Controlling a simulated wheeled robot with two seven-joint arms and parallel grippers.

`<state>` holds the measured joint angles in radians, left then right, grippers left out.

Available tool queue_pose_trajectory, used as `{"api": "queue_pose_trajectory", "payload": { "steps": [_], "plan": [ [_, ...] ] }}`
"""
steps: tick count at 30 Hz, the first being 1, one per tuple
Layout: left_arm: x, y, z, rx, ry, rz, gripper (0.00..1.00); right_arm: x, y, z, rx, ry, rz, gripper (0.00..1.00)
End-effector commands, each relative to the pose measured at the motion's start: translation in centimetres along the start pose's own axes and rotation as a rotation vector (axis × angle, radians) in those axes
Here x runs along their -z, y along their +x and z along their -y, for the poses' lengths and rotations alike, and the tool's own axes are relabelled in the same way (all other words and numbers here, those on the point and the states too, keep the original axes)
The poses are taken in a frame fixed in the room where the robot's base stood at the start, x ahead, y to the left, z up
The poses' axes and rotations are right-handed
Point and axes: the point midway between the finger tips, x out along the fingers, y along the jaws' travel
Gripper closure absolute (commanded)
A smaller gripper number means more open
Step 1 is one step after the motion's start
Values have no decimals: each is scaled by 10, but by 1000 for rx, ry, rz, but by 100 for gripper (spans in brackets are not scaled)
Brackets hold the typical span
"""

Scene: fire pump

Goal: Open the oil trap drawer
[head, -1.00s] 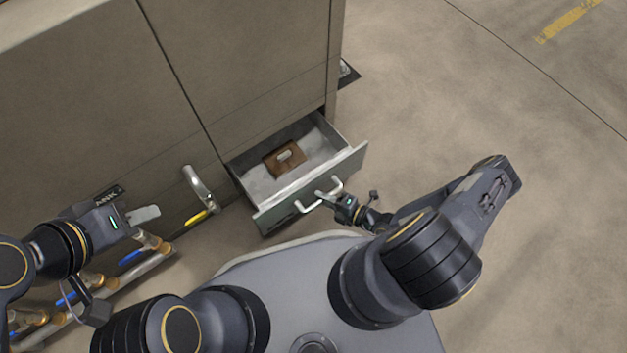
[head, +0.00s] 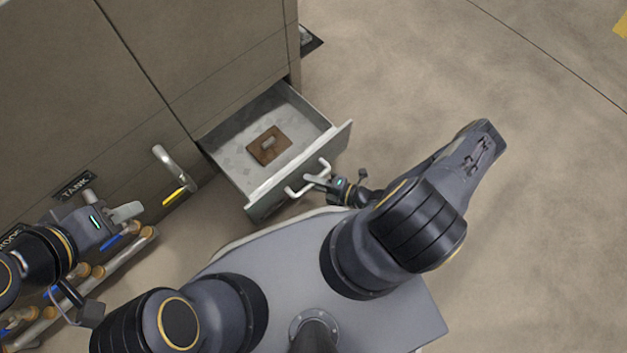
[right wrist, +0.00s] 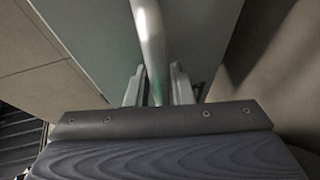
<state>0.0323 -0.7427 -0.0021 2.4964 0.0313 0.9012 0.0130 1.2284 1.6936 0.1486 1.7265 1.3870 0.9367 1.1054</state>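The oil trap drawer (head: 253,204) stands pulled out from the lower part of the cabinet. Its pale metal inside shows, with a brown square plate (head: 268,147) bearing a small grey grip on its floor. My right gripper (head: 317,181) is at the drawer's front, on its bar handle (head: 294,192). In the right wrist view the handle bar (right wrist: 149,40) runs between the two fingers (right wrist: 158,85), which are closed about it. My left gripper (head: 122,213) hangs at the left, away from the drawer and empty; its finger gap is not clear.
The cabinet (head: 200,60) fills the upper left. Pipes with blue valve levers (head: 110,243) lie below my left gripper. My base is close to the drawer front. Floor to the right is clear.

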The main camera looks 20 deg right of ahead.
Motion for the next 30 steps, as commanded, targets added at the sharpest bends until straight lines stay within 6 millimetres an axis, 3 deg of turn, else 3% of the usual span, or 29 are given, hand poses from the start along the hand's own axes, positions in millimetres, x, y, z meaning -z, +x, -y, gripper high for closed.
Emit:
{"api": "queue_pose_trajectory", "payload": {
  "steps": [1, 3, 13, 24, 30],
  "plan": [
    [0, 0, 0, 0, 0, 0, 64, 0, 0, 0, 0, 0, 0, 72],
    [0, 0, 0, 0, 0, 0, 64, 0, 0, 0, 0, 0, 0, 63],
    [1, -1, -1, 0, 0, 0, 64, 0, -4, -1, 0, 0, 1, 62],
    [7, -14, -6, 0, 0, 0, 64, 0, -61, -1, 2, 0, 2, 62],
    [8, -16, -7, 0, 0, 0, 64, 0, -78, 0, 1, -1, 1, 62]
  ]
}}
